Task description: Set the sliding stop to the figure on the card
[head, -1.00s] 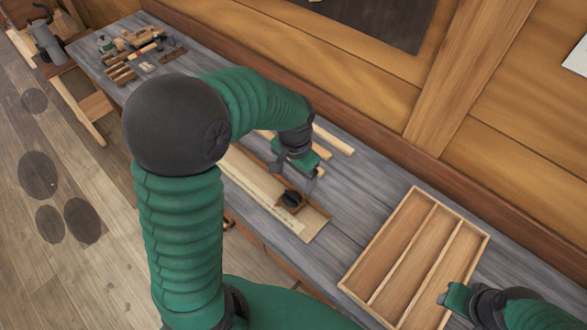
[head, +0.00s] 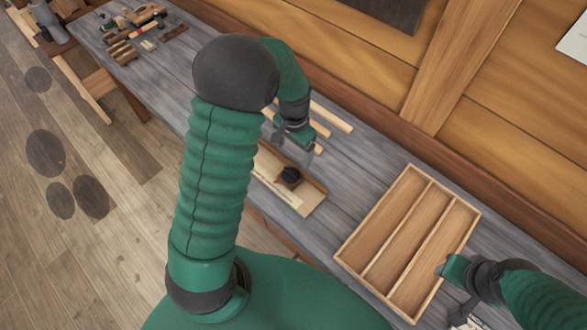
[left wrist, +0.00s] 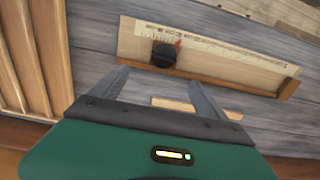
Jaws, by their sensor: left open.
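The sliding stop is a dark round knob (head: 289,175) on a long pale board with a printed scale (head: 309,199). In the left wrist view the stop (left wrist: 163,55) has a red pointer at the scale (left wrist: 225,45), whose figures are too small to read. My left gripper (head: 294,146) is open and empty, on the wall side of the stop and apart from it. In the left wrist view its fingers (left wrist: 158,78) point toward the board, with the stop just beyond them. My right gripper (head: 446,268) is by the tray's right edge; its jaws are unclear.
A wooden tray with three compartments (head: 408,172) stands right of the board. Loose wooden strips (head: 330,117) lie behind my left gripper. Tools and blocks (head: 135,28) lie at the bench's far left. A white sheet (head: 574,45) hangs on the wall, its writing unreadable.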

